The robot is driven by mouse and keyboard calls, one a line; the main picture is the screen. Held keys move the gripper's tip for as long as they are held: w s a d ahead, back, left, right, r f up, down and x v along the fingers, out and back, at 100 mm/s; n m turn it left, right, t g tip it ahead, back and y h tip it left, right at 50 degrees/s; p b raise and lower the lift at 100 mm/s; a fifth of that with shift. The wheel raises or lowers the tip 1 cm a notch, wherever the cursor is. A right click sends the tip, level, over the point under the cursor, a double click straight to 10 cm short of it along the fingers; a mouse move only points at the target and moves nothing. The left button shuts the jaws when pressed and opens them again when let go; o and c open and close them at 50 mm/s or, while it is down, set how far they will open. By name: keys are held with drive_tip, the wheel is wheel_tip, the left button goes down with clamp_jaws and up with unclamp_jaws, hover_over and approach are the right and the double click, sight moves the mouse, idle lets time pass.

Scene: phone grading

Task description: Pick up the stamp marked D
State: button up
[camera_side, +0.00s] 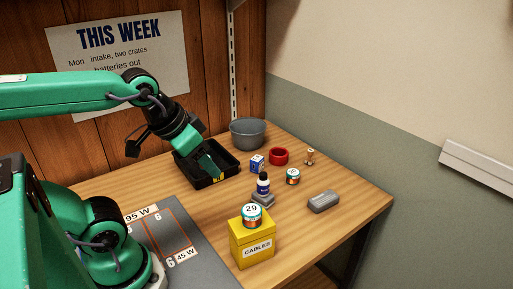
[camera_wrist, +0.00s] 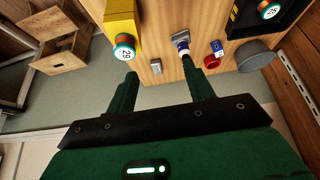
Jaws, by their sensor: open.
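A small wooden stamp-like piece (camera_side: 309,156) with a knobbed handle stands upright toward the back right of the table in the side view. No letter D can be read on it. I cannot make it out in the wrist view, where my right finger covers part of the table. My gripper (camera_side: 214,171) is over the black tray (camera_side: 237,172), well to the left of the stamp. In the wrist view my gripper (camera_wrist: 160,70) has its two fingers wide apart, with nothing held between them.
Near the stamp are a red ring (camera_side: 279,156), a tin (camera_side: 292,176), a blue box (camera_side: 257,164) and a grey pot (camera_side: 248,133). A bottle (camera_side: 263,183), a grey block (camera_side: 323,202) and a yellow CABLES box (camera_side: 253,245) topped by tin 29 (camera_side: 251,215) are nearer.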

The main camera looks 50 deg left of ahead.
drive_tip(key=w+a+r+n, duration=0.15)
drive_tip(key=w+r, duration=0.25)
drive_tip(key=w, duration=0.8)
drive_tip(key=n+g, duration=0.2)
drive_tip(key=n, duration=0.1)
hover_over(309, 152)
drive_tip(key=s, duration=0.2)
drive_tip(key=shift+y, duration=0.3)
drive_tip(key=f, duration=2)
drive_tip(key=shift+w+d+f, duration=0.15)
drive_tip(key=shift+w+f, duration=0.05)
drive_tip(key=shift+f, duration=0.1)
drive_tip(key=shift+f, duration=0.1)
drive_tip(key=shift+x, duration=1.2)
drive_tip(key=shift+f, duration=0.1)
